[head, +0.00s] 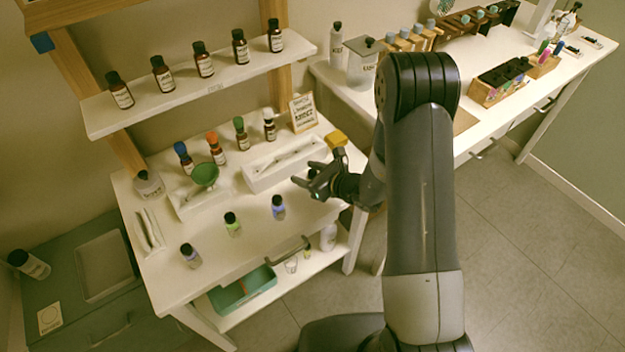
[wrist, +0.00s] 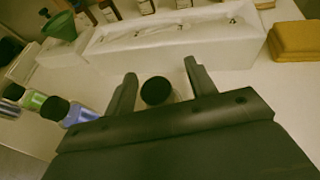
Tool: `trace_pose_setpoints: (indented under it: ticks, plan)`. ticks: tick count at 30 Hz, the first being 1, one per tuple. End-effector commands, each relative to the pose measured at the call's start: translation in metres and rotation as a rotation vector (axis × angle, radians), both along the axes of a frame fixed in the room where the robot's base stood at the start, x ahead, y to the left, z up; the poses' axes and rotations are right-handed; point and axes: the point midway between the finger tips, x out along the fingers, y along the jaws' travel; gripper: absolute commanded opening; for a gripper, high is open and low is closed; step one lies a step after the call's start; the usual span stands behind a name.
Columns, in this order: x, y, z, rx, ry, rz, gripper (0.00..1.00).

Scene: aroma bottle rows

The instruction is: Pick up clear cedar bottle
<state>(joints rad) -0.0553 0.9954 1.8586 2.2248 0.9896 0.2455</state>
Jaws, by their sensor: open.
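In the wrist view, a round black cap (wrist: 156,91) sits between the two fingers of my gripper (wrist: 160,70), seen nearly from above. The little of its body that shows looks pale. It may be the clear cedar bottle, but I can read no label. The fingers are apart, one on each side of the cap, with a gap on both sides. In the head view my gripper (head: 317,182) is low over the right part of the white table and hides most of what is under it.
Left of my gripper stand a blue bottle (head: 278,208), a green bottle (head: 232,225) and a purplish bottle (head: 190,256). Behind are a white tray (head: 262,182), a green funnel (head: 204,176) and a yellow folded cloth (head: 337,138). A bottle shelf (head: 215,88) hangs above.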

Motion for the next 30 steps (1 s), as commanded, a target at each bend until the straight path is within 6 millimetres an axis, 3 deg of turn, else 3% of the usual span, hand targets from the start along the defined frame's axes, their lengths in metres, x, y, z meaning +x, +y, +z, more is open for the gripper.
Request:
trace_pose_setpoints:
  ticks: [5, 24, 30]
  plan:
    - [-0.0002, -0.0002, -0.0003, 0.0, 0.0, 0.0, 0.51]
    - [-0.0005, -0.0003, -0.0003, 0.0, 0.001, 0.0, 0.0]
    - [-0.001, -0.0005, 0.0004, -0.002, 0.004, -0.001, 0.0]
